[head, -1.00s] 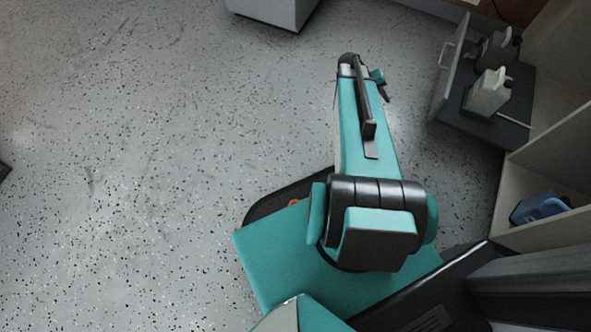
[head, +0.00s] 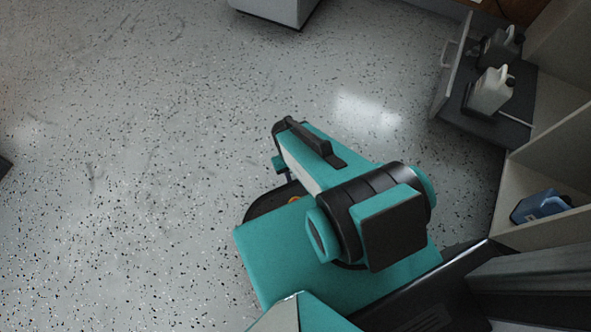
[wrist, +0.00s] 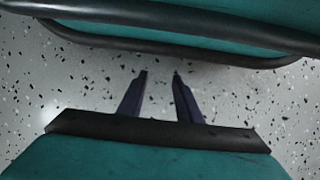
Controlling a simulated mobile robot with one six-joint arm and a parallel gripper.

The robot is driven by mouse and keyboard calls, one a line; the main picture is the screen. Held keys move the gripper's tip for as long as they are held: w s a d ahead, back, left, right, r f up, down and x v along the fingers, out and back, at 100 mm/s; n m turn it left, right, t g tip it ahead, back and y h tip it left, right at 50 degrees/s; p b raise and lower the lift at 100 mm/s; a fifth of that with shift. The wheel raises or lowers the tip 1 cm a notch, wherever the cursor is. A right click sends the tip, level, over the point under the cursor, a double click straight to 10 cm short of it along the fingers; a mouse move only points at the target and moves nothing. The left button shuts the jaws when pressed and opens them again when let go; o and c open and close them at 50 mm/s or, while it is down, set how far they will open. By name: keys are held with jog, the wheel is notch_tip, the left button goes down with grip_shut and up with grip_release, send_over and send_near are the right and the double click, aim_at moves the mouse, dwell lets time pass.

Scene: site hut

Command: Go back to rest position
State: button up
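My gripper (wrist: 159,77) shows in the wrist view with its two dark fingers apart and nothing between them. Speckled floor lies below the fingertips, and the teal, dark-rimmed edge of my own base is just beyond them. In the head view my arm is folded back over my base, pointing up and left. There the fingers are hidden under the arm.
At the right, a pulled-out drawer (head: 451,80) holds a pale canister (head: 491,92) and a dark canister (head: 497,48). A blue jug (head: 540,205) lies in a shelf compartment below. A light cabinet (head: 280,10) stands at the top. The floor (head: 120,170) at left is clear.

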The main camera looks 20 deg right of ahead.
jog(key=shift+s+a+f, duration=0.1)
jog(key=shift+s+a, duration=0.5)
jog(key=shift+a, duration=0.15)
